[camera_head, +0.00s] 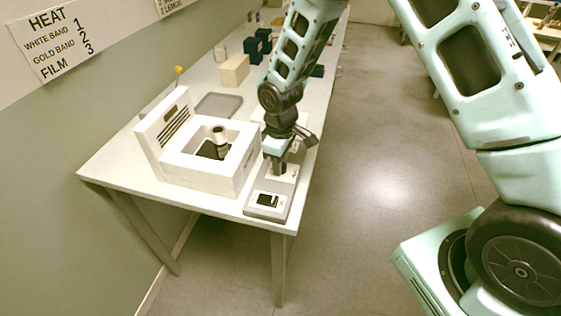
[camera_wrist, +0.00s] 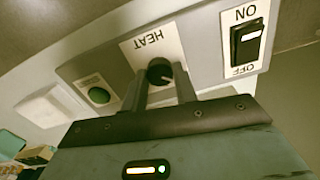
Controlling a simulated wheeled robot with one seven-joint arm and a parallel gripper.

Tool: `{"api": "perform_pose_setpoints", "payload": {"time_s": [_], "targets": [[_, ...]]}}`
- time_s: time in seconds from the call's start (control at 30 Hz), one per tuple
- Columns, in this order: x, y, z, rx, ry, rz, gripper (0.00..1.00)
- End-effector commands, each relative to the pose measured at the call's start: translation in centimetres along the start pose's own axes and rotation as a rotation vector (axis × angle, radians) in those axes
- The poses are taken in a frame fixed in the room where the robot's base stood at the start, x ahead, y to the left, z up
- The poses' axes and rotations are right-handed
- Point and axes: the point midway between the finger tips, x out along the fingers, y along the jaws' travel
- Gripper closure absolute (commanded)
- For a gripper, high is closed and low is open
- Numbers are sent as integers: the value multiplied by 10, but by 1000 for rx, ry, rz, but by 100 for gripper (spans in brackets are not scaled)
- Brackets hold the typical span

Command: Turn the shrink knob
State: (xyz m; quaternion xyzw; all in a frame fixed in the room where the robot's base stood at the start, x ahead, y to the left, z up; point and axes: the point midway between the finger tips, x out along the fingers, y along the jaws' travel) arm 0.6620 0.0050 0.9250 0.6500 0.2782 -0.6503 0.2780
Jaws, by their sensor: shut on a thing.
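The shrink knob (camera_wrist: 159,70) is a small dark round knob on a light panel labelled HEAT in the wrist view. It has a pale pointer mark. My gripper (camera_wrist: 160,88) is shut on this knob, with one finger on each side. In the head view my gripper (camera_head: 279,168) points down at the grey control box (camera_head: 265,212) by the table's right edge, and it hides the knob there. The white shrink machine (camera_head: 203,179) stands left of the box, with a dark bottle with a pale top (camera_head: 217,143) in its opening.
A wall sign (camera_head: 55,42) reads HEAT, white band 1, gold band 2, film 3. A grey tray (camera_head: 219,105), a beige block (camera_head: 235,71) and dark blue blocks (camera_head: 254,50) stand farther back.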

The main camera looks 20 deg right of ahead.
Motion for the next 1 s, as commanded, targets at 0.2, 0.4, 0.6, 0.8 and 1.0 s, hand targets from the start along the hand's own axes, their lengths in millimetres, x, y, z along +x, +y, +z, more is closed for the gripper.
{"api": "perform_pose_setpoints", "payload": {"time_s": [0.2,0.4,0.6,0.8,1.0], "targets": [[-1,0,0,-36,1,1,94],[-1,0,0,-43,1,1,94],[-1,1,0,-42,1,1,94],[0,0,0,-41,1,1,50],[-1,0,0,-41,1,1,50]]}}
